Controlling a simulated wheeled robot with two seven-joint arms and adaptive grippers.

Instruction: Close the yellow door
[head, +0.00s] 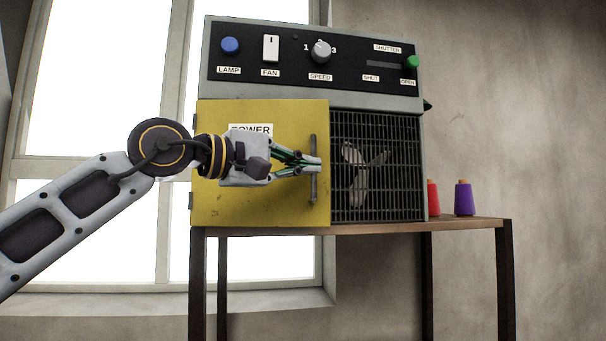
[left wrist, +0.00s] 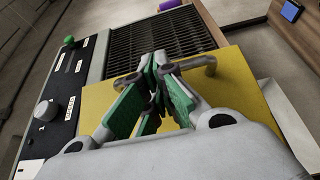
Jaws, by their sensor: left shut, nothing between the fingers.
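The yellow door (head: 262,208) is on the left half of the grey machine's front, with a partly covered "POWER" label. In the head view it looks flush with the front, or nearly so. A dark vertical bar handle (head: 313,185) is near its right edge. My left gripper (head: 316,163) is shut and empty, its fingertips at the handle; I cannot tell if they touch it. In the left wrist view, the left gripper (left wrist: 158,70) is in front of the yellow door (left wrist: 237,75), beside the handle (left wrist: 200,66). My right gripper is not in view.
The machine's control panel (head: 345,62) has a blue lamp button, a fan switch, a speed knob and a green shutter slider. A fan grille (head: 378,205) is right of the door. Red (head: 433,198) and purple (head: 464,198) spools stand on the wooden table (head: 480,222). A window is behind.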

